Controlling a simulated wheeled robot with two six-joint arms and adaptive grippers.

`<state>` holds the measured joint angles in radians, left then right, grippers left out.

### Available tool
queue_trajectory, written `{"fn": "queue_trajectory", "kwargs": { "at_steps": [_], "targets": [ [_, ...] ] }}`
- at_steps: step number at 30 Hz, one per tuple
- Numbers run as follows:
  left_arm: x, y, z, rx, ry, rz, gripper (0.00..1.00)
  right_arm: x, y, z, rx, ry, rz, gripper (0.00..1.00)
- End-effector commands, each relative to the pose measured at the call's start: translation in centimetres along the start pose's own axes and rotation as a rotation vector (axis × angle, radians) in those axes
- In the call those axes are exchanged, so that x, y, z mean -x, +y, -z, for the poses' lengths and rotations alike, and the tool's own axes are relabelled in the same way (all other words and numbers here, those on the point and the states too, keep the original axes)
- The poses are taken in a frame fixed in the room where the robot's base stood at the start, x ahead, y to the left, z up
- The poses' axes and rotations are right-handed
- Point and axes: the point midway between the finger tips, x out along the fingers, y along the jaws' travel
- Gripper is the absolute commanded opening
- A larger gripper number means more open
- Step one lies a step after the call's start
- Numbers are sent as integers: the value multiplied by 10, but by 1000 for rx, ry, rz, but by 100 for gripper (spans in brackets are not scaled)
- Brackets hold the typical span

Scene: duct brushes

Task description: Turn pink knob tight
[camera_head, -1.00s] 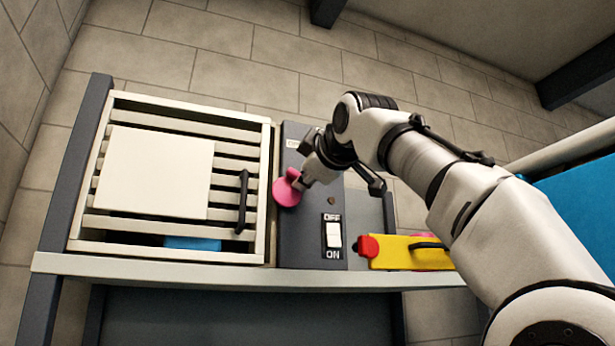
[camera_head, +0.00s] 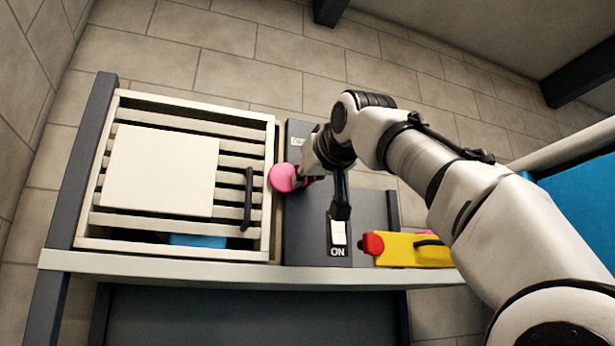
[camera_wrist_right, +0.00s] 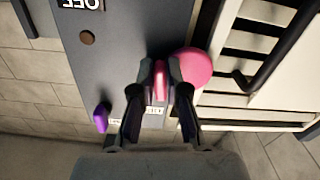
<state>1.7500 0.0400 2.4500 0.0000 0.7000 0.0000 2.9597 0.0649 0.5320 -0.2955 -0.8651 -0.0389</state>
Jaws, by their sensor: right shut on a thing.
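The pink knob (camera_head: 283,177) is on the upper left of the dark grey panel (camera_head: 310,245), beside the slatted white grille. My right gripper (camera_head: 304,172) is at the knob, coming from the right. In the right wrist view, the gripper (camera_wrist_right: 160,82) is shut on a narrow pink part of the knob, and the round pink disc (camera_wrist_right: 192,68) shows beside the right finger. The fingertips partly hide the knob. My left gripper is not in any view.
A white rocker switch (camera_head: 338,233) marked ON is low on the panel. A yellow tool with a red end (camera_head: 400,249) lies to its right. The slatted grille (camera_head: 107,232) stands left. A purple knob (camera_wrist_right: 101,117) shows in the right wrist view.

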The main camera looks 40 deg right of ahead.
Motion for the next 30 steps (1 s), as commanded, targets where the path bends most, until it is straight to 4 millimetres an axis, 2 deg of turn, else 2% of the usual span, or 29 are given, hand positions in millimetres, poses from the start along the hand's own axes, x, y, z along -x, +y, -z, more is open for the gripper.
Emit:
{"fn": "queue_trajectory", "kwargs": {
  "at_steps": [9,26,27,28,30],
  "targets": [
    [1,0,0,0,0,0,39,2,0,4,-150,11,-1,0],
    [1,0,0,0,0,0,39,2,-1,4,-186,10,-1,0],
    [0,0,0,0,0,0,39,2,-1,4,-186,10,-1,24],
    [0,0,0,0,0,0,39,2,-1,3,-186,9,-1,35],
    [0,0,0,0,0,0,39,1,-1,3,-185,7,-1,39]
  ]
}}
